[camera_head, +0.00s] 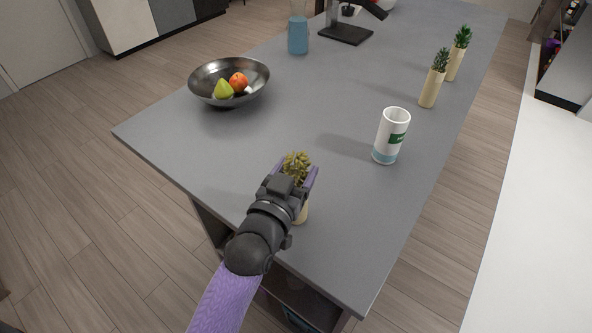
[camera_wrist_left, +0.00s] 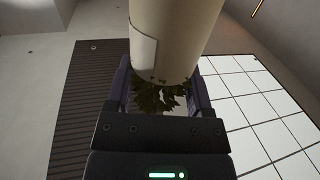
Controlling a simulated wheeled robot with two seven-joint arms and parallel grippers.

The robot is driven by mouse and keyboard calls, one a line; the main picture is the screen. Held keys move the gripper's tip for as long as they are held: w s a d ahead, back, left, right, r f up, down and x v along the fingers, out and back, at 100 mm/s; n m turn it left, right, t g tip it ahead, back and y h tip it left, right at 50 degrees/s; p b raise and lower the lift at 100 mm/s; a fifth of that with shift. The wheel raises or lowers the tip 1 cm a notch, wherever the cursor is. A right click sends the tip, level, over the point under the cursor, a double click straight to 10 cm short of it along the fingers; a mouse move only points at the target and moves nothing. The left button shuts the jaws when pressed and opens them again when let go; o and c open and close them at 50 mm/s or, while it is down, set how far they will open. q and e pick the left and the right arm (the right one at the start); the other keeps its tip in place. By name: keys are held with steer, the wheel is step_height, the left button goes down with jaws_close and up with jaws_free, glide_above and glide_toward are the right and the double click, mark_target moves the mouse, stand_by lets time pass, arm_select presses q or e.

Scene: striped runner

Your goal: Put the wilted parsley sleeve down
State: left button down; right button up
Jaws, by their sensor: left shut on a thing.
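The wilted parsley sleeve is a beige tube with dull yellow-green leaves (camera_head: 296,162) at its top. Its lower part (camera_head: 303,214) shows just right of my wrist, over the near end of the grey counter. My left gripper (camera_head: 294,175) is shut on it, with a purple finger on either side near the leaves. In the left wrist view the pale sleeve (camera_wrist_left: 180,35) with a white label fills the upper middle, and dark leaves hang between the fingers (camera_wrist_left: 160,88). Whether its base touches the counter cannot be told. My right gripper is not in view.
The grey counter (camera_head: 330,120) has bare room around its middle. A white canister (camera_head: 391,136) stands right of my gripper. Two greener herb sleeves (camera_head: 433,87) (camera_head: 456,66) stand along the right edge. A dark fruit bowl (camera_head: 205,77) and a blue jar (camera_head: 298,38) are farther back.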

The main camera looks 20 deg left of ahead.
arm_select(q)
steer(key=shift+f, duration=0.15)
jaws_free()
steer(key=shift+s+r, duration=0.2)
steer(key=shift+s, duration=0.1)
steer(key=s+a+p, duration=0.1)
steer(key=s, duration=1)
steer(key=shift+s+a, duration=0.15)
